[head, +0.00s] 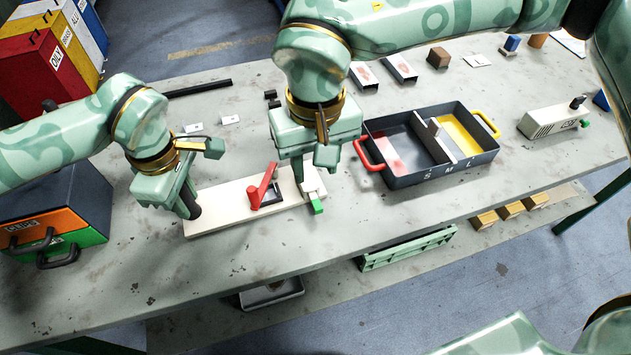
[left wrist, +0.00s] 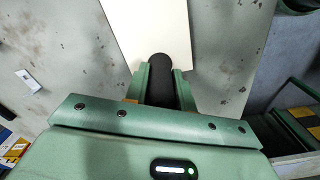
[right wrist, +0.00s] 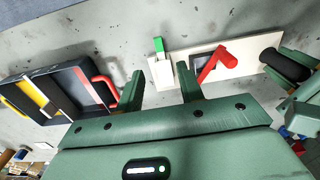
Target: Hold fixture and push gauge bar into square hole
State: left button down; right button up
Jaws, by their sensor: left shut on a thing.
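The fixture is a long cream board (head: 228,208) with a red lever (head: 262,188) and a dark square opening (head: 272,194) beside it. My left gripper (head: 186,204) is shut on the black handle (left wrist: 160,75) at the board's left end. A pale bar with a green end, apparently the gauge bar (head: 316,206), lies at the board's right end; the green end also shows in the right wrist view (right wrist: 158,45). My right gripper (right wrist: 161,82) is open above that end, its fingers apart on either side of the pale piece. Contact cannot be told.
A dark tray (head: 400,181) marked S, M, L with red and yellow handles stands right of the board. A cream box (head: 545,121) is further right. An orange and green drawer box (head: 60,225) stands at left. The table's front strip is clear.

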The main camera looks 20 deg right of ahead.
notch_tip(320, 180, up, 4)
jog(key=shift+f, duration=0.1)
dwell(0.4)
pick_arm(q)
jog(key=c, duration=1.1)
grip_release()
notch_tip(320, 180, up, 12)
